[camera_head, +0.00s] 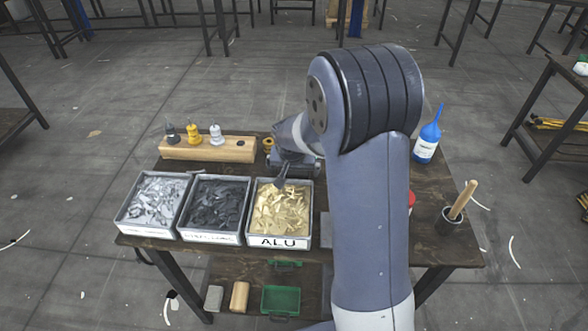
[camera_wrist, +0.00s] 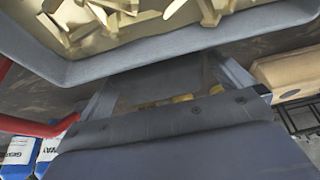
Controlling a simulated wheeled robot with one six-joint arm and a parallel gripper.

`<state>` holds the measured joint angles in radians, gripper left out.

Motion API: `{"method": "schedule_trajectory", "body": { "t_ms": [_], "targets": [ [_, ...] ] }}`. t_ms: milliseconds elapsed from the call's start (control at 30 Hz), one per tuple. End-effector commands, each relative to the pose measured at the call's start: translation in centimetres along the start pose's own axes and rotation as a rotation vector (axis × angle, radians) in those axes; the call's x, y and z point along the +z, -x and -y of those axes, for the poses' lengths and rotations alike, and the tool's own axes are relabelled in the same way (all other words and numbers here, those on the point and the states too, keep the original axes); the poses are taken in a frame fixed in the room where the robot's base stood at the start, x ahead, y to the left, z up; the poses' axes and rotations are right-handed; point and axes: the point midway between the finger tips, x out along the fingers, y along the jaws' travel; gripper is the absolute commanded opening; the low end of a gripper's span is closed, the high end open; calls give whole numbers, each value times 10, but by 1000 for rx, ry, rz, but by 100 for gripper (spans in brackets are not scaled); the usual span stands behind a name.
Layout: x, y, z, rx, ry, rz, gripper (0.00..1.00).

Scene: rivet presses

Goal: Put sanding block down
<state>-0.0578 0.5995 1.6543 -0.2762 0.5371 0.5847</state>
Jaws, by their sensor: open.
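My gripper (camera_head: 284,178) is over the table, at the back edge of the bin marked ALU. In the wrist view its two fingers (camera_wrist: 163,88) stand apart, below the bin's rim. A dull grey-brown surface shows between them; I cannot tell whether it is a block or the table. No sanding block is clearly identifiable. A grey block (camera_head: 214,298) and a tan block (camera_head: 239,296) lie side by side on the lower shelf, and either could be it. A grey flat piece (camera_head: 326,229) right of the ALU bin is partly hidden by my arm.
The table (camera_head: 140,241) holds three open bins of scraps, with the ALU bin (camera_head: 282,241) rightmost. A wooden holder (camera_head: 180,150) with three bottles stands behind. A green bin (camera_head: 281,300) is below.

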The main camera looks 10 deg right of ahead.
Motion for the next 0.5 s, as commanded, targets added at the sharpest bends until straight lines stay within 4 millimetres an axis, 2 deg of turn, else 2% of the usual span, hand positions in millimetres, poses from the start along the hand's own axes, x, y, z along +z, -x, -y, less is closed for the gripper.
{"method": "schedule_trajectory", "body": {
  "t_ms": [167,233,500],
  "targets": [
    [-2,6,0,0,0,-1,100],
    [-2,15,0,-2,-1,-4,100],
    [-2,68,1,-3,0,-6,100]
  ]
}}
